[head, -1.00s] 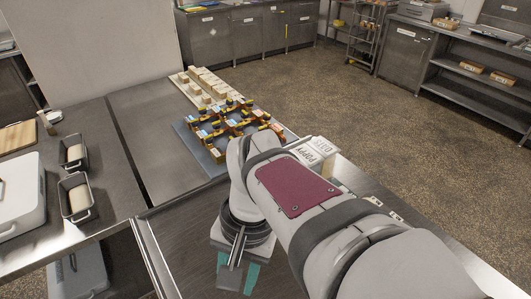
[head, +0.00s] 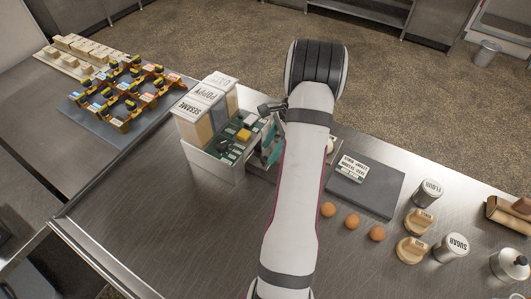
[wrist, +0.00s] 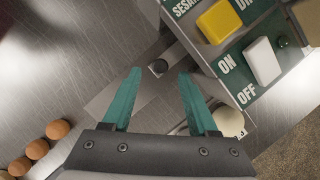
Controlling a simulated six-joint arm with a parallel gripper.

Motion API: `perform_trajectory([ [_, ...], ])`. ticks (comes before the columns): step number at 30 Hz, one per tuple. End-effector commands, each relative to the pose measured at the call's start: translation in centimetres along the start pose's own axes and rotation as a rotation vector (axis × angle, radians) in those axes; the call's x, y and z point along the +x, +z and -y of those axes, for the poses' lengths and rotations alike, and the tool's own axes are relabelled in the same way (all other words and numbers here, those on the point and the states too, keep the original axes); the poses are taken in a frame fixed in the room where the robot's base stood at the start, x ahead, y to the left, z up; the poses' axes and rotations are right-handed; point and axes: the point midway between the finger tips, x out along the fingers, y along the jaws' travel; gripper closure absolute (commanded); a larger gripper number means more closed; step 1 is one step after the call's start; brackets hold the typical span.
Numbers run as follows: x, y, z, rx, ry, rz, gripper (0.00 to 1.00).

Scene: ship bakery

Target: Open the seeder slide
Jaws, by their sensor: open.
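The seeder (head: 200,160) is a pale box with upright bins labelled sesame, poppy and one less legible. Its green panel (head: 230,150) carries a yellow knob, and the wrist view shows a white ON/OFF switch (wrist: 263,61). In the head view my arm partly hides the gripper (head: 271,143).
Several brown eggs (head: 351,221) lie right of my arm. A dark slab (head: 366,186) with a label card, flour (head: 424,194) and sugar (head: 452,247) tins stand further right. A pale round piece (wrist: 229,122) is near the right finger. The counter front left is clear.

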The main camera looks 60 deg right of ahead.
Motion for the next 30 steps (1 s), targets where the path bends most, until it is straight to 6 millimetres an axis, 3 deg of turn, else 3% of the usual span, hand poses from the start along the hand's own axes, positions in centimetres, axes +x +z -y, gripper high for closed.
perform_trajectory([
  [6, 2.8, 0.0, 0.0, -0.001, 0.001, 0.000, 0.41],
  [16, 3.2, 0.0, 0.0, -0.002, 0.000, -0.001, 0.43],
  [25, 3.2, 0.0, 0.0, -0.002, 0.000, -0.001, 0.97],
  [30, 3.2, 0.1, 0.0, -0.002, 0.000, -0.001, 1.00],
])
